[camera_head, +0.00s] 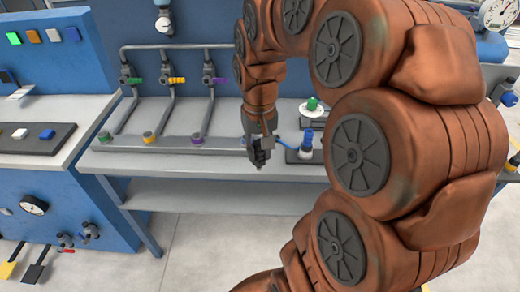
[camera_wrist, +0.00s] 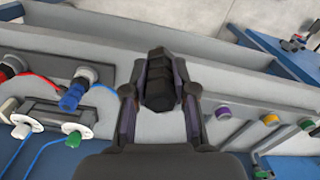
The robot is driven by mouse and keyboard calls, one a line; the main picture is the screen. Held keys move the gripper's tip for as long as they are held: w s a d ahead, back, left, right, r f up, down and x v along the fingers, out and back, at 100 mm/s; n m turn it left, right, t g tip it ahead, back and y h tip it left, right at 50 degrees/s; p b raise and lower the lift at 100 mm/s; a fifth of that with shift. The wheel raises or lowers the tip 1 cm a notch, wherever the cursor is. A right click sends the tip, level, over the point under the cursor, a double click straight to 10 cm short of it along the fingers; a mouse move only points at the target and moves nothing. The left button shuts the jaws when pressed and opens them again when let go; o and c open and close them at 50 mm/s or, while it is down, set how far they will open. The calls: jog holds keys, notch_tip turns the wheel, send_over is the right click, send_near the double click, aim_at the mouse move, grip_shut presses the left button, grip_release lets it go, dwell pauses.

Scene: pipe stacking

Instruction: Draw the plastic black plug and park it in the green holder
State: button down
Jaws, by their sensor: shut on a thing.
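My gripper (camera_wrist: 160,95) is shut on a black plug (camera_wrist: 159,75), which sits between the two fingers in the wrist view. In the head view my gripper (camera_head: 259,152) hangs over the front of the grey bench, right of the row of coloured holders; the plug is hard to tell from the dark fingers there. The green holder (camera_head: 104,136) is at the left end of that row on the bench ledge. In the wrist view the green holder (camera_wrist: 305,124) is at the far right, well apart from the plug.
A yellow holder (camera_head: 148,136) and a purple holder (camera_head: 197,139) share the ledge. Right of my gripper are a blue plug (camera_head: 307,139) with a blue cable and a green knob (camera_head: 312,103) on a white disc. A blue console (camera_head: 45,85) stands left.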

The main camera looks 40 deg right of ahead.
jog(key=shift+r+p, duration=1.05)
jog(key=shift+r, duration=2.8)
